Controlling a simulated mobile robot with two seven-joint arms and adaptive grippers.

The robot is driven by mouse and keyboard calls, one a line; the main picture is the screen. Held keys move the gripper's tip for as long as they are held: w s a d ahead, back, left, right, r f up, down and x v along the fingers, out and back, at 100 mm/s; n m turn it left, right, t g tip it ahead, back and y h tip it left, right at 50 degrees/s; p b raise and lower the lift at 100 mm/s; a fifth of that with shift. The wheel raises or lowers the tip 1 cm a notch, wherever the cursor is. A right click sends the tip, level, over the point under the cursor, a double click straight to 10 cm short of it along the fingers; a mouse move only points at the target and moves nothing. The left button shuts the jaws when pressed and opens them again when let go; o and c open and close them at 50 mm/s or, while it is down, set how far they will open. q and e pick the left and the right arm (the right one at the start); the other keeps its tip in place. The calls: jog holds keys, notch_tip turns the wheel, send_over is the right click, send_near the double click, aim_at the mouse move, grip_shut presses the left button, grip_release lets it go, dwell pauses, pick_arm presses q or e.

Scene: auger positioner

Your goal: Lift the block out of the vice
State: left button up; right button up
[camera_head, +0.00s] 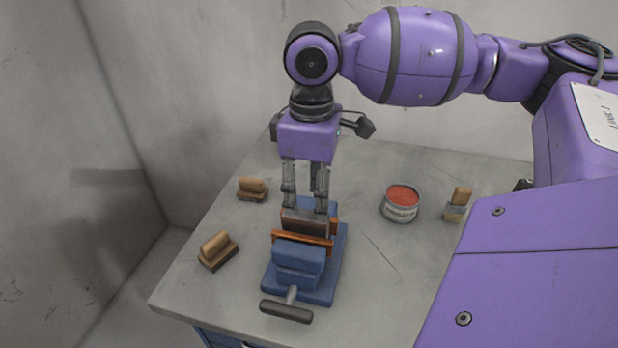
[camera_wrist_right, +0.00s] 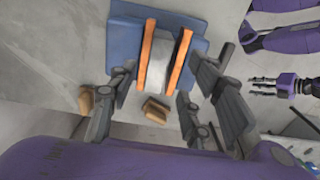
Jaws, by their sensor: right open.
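The blue vice (camera_head: 297,262) stands on the grey table, with orange-brown jaw plates and a handle towards me. The block (camera_head: 304,226) sits between the jaw plates. In the right wrist view the block (camera_wrist_right: 161,88) looks pale grey, with a plate of the vice (camera_wrist_right: 117,38) along each side. My right gripper (camera_head: 305,207) points down over the vice, open. Its fingers stand on either side of the block and the jaw plates in the right wrist view (camera_wrist_right: 162,72); I cannot tell whether they touch. My left gripper (camera_wrist_right: 263,84) shows only at the right wrist view's edge, small.
The table (camera_head: 385,290) also bears a red-topped tin (camera_head: 401,203) and a wooden brush (camera_head: 457,204) right of the vice. Two more brushes, one nearer (camera_head: 217,250) and one farther (camera_head: 252,189), lie to its left. Grey walls stand behind and left.

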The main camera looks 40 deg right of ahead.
aim_at(311, 215)
notch_tip(311, 215, down, 4)
jog(key=shift+f, duration=0.6)
pick_arm(q)
jog(key=shift+w+d, duration=0.1)
jog(key=shift+w, duration=0.2)
pick_arm(e)
grip_shut()
pick_arm(q)
jog(key=shift+f, duration=0.1)
jog(key=shift+s, duration=0.1)
pick_arm(e)
jog(key=shift+w+r, duration=0.15)
pick_arm(q)
jog(key=shift+w+r+p, duration=0.35)
jog(key=shift+w+r, duration=0.35)
jog(key=shift+r, duration=0.2)
pick_arm(e)
jog(key=shift+s+a, duration=0.2)
jog(key=shift+s, duration=0.05)
pick_arm(q)
jog(key=shift+w+r+t, duration=0.1)
jog(key=shift+t, duration=0.2)
